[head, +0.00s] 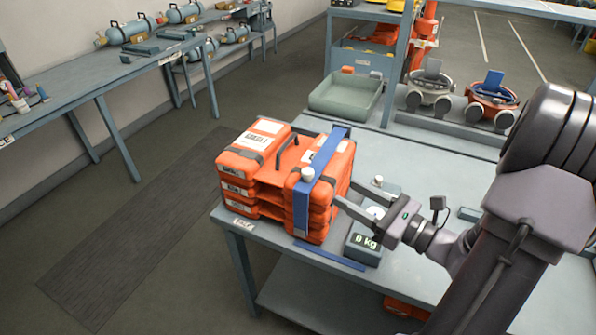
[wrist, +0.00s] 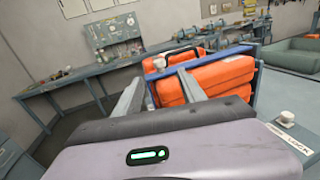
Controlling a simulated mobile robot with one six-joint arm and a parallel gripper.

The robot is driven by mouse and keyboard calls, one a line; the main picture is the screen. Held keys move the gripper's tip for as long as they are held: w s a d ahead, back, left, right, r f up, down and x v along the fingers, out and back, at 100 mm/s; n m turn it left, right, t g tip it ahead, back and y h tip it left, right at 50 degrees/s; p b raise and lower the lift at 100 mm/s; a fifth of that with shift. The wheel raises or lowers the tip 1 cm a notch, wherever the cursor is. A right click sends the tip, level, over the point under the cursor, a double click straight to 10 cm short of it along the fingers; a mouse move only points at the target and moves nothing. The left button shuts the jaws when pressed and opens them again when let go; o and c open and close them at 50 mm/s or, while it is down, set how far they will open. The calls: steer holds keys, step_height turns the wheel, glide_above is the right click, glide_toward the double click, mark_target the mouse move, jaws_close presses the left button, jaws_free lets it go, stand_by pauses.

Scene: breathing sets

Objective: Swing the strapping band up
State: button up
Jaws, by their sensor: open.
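The blue strapping band (head: 301,209) runs across the top of the right part of an orange case stack (head: 255,160) and down its near side. A white knob (head: 307,174) sits on the band at the top edge. In the wrist view the band (wrist: 215,55) crosses the orange cases (wrist: 213,78), with the knob (wrist: 159,63) just beyond the fingertips. My gripper (head: 343,192) is open and empty at the stack's right side, its fingers pointing at it. Whether a fingertip touches the stack or band cannot be told.
A loose blue strip (head: 329,255) lies along the table's front edge. A green tray (head: 347,97) and two round devices stand behind. The table (head: 405,174) has clear room behind the scale.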

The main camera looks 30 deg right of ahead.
mark_target(313, 175)
steer(key=b+x, duration=0.1)
steer(key=x, duration=1.1)
steer(key=shift+w+a, duration=0.25)
steer(key=shift+w, duration=0.05)
jaws_close()
stand_by(0.6)
